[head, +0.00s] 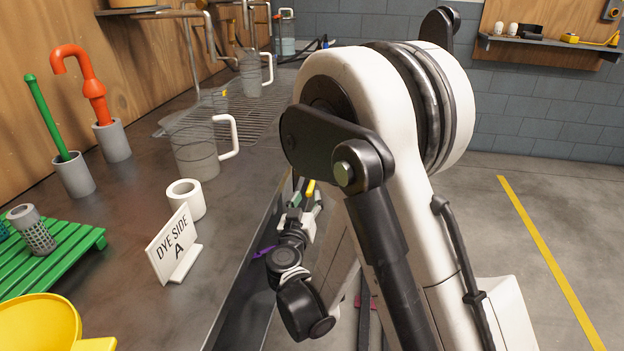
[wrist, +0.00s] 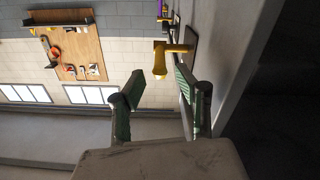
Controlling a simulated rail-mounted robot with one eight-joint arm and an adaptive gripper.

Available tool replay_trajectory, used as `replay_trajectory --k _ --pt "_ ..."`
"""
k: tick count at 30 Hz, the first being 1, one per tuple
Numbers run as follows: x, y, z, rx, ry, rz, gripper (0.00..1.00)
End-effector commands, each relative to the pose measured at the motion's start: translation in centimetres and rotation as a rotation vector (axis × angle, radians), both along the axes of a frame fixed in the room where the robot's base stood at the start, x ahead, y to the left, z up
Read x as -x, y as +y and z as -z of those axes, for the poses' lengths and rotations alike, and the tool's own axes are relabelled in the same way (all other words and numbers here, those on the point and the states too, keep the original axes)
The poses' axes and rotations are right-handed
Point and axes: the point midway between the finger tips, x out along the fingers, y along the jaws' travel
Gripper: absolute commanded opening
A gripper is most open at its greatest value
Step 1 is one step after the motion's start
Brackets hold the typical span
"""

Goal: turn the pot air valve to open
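A yellow valve handle (wrist: 165,58), which looks like the pot air valve, sticks out from the bench's side wall in the wrist view. A small yellow part of it (head: 310,187) shows in the head view beyond my gripper. My gripper (head: 304,203) is low beside the bench's right edge. In the wrist view its green-padded fingers (wrist: 159,76) are spread apart with nothing between the pads. The handle appears ahead of the gap between the fingertips; I cannot tell the exact distance.
The bench wall (wrist: 235,60) runs close along the right finger. A purple part (head: 264,253) sticks out by the bench edge. The bench holds a "DYE SIDE A" sign (head: 174,246), a white roll (head: 186,200) and clear jugs (head: 195,155). The floor (head: 545,200) at right is clear.

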Motion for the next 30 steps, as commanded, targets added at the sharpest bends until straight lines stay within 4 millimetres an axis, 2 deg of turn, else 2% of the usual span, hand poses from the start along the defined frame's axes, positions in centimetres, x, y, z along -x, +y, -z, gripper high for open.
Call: replay_trajectory --k 9,15,21,28,30 --pt "-5.8 -1.0 0.3 0.000 0.000 0.001 0.32" --pt "-8.2 -1.3 0.3 0.000 0.000 0.000 0.32" --pt "-9.0 -1.4 0.2 0.000 0.000 -0.001 0.32" --pt "-9.1 -1.4 0.1 0.000 0.000 -0.001 0.32" --pt "-9.0 -1.4 0.1 0.000 0.000 -0.001 0.24"
